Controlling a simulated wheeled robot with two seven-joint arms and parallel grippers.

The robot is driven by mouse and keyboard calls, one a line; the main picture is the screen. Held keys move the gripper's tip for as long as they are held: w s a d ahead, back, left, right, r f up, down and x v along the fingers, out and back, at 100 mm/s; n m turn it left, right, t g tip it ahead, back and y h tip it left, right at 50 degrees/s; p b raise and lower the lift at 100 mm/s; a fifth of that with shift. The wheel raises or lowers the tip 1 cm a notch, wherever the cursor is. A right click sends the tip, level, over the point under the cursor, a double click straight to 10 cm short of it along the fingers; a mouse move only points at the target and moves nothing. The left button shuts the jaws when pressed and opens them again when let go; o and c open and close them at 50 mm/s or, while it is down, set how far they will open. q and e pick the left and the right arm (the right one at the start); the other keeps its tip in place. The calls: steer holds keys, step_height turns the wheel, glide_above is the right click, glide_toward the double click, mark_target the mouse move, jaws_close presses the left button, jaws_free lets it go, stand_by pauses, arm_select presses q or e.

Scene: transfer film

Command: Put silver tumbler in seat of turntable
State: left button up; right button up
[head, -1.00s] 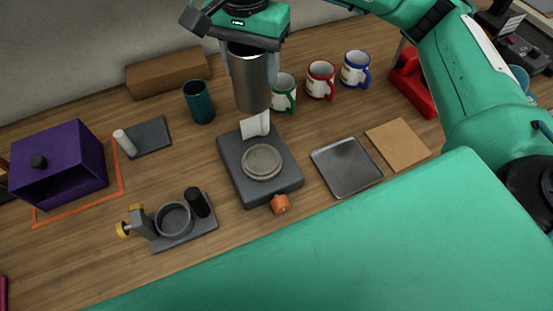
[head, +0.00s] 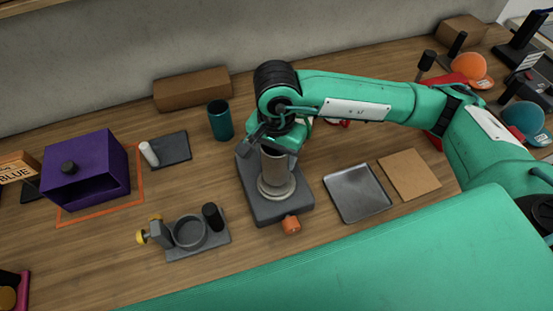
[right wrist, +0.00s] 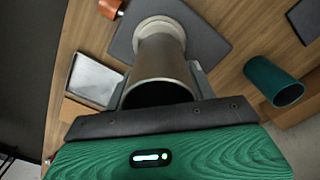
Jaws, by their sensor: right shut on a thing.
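The silver tumbler (head: 274,167) is upright over the round pale seat (head: 277,190) of the dark grey turntable (head: 249,187). My right gripper (head: 276,149) is shut on the tumbler from above and hides its upper part in the head view. In the right wrist view the tumbler (right wrist: 162,68) is between the two fingers of my right gripper (right wrist: 160,80). Its far end lines up with the seat (right wrist: 158,24). I cannot tell for sure whether its base touches the seat. My left gripper is not in view.
A teal cup (head: 220,121) stands behind the turntable, left of my right gripper. A metal tray (head: 358,192) and a cork mat (head: 410,174) lie to the right. A grey fixture (head: 190,232) and a purple box (head: 95,165) are to the left. An orange knob (head: 291,224) is at the turntable's front.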

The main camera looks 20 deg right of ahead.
step_height(320, 180, down, 4)
steer(key=shift+r+p, duration=0.15)
steer(key=shift+p, duration=0.45)
steer(key=shift+f+b, duration=0.25)
steer(key=shift+b, duration=0.15)
steer(key=o, duration=1.1)
steer(key=shift+r, duration=0.1)
